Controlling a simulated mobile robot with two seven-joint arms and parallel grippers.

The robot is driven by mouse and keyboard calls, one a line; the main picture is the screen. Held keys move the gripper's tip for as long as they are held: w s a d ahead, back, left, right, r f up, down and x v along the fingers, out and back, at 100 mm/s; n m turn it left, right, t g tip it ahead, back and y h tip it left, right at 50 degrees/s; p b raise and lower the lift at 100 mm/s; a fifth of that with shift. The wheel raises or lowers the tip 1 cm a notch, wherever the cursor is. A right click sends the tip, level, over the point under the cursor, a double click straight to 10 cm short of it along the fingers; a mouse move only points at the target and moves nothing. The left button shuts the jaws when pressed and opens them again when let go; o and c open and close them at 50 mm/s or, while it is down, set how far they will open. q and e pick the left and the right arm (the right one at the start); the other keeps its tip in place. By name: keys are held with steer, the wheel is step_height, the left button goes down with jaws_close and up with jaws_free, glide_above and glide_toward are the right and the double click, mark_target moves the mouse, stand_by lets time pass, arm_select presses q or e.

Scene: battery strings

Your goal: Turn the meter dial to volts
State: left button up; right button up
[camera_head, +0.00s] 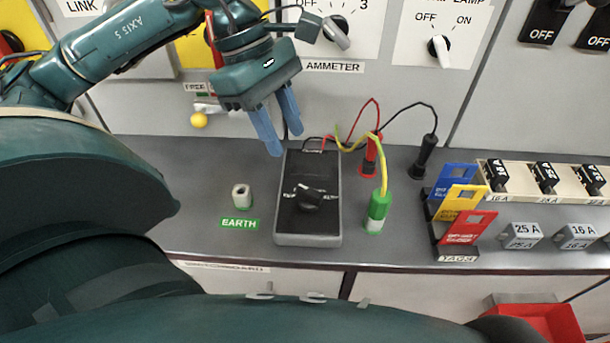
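The meter (290,222) is a dark box with a grey rim, lying on the grey bench shelf in the middle of the view. Its black dial (310,198) sits on the lower half of its face, with small white marks around it too small to read. My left gripper (285,142) comes in from the upper left and is above and behind the meter's far end. Its two blue fingers point down, apart, with nothing between them. It is clear of the dial. My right gripper does not show.
Red (371,158) and black (425,155) probes and a green-yellow plug (378,212) stand right of the meter, with wires to it. An EARTH socket (241,195) is on its left. Blue, yellow and red tags (468,227) stand further right. A panel with an ammeter knob (336,33) rises behind.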

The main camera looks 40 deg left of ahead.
mark_target(308, 189)
arm_select(q)
steer(key=x, duration=1)
steer(key=shift+d+f, duration=0.1)
jaws_close()
